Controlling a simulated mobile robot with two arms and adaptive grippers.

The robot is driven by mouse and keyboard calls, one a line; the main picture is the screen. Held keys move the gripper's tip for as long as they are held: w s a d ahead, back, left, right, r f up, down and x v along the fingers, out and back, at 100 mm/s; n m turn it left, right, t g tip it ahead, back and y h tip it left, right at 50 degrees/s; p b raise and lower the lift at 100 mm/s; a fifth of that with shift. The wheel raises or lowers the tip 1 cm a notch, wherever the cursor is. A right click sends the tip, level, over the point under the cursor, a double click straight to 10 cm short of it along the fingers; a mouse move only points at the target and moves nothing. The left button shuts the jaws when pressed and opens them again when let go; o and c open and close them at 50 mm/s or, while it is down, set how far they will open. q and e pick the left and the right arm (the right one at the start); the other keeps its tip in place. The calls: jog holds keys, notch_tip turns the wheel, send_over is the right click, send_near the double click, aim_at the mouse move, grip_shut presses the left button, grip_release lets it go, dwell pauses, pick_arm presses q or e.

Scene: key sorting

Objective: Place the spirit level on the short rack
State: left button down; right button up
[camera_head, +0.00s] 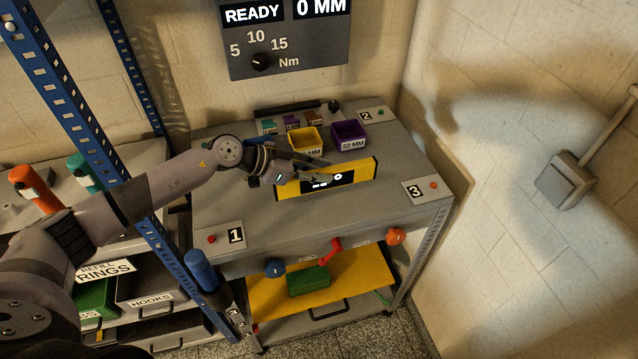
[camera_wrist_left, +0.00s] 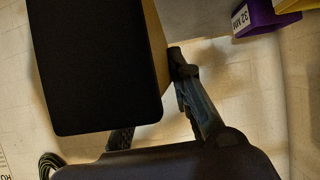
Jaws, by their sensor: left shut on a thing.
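The yellow spirit level with a black face (camera_head: 361,174) is over the middle of the grey workbench (camera_head: 310,222), long side across. I cannot tell whether it touches the bench top. My left gripper (camera_head: 318,171) is shut on it from above and behind, covering part of its top edge. In the left wrist view the level (camera_wrist_left: 95,60) is a large dark block with a yellow side, between the fingers of my left gripper (camera_wrist_left: 155,108). My right gripper is not in view. I cannot tell for sure which thing is the short rack.
A yellow bin (camera_head: 304,139) and a purple bin (camera_head: 349,135) stand behind the level, with small bins and a black bar (camera_head: 287,107) farther back. A blue post (camera_head: 95,110) rises at left. A lower yellow shelf (camera_head: 345,290) holds a green box.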

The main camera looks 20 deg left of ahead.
aim_at(319, 186)
pick_arm(q)
jog(key=shift+f, duration=2.25)
jog(key=shift+f, duration=0.1)
jog(key=c, duration=1.4)
grip_release()
jog(key=shift+f, duration=0.1)
jog(key=shift+c, duration=0.2)
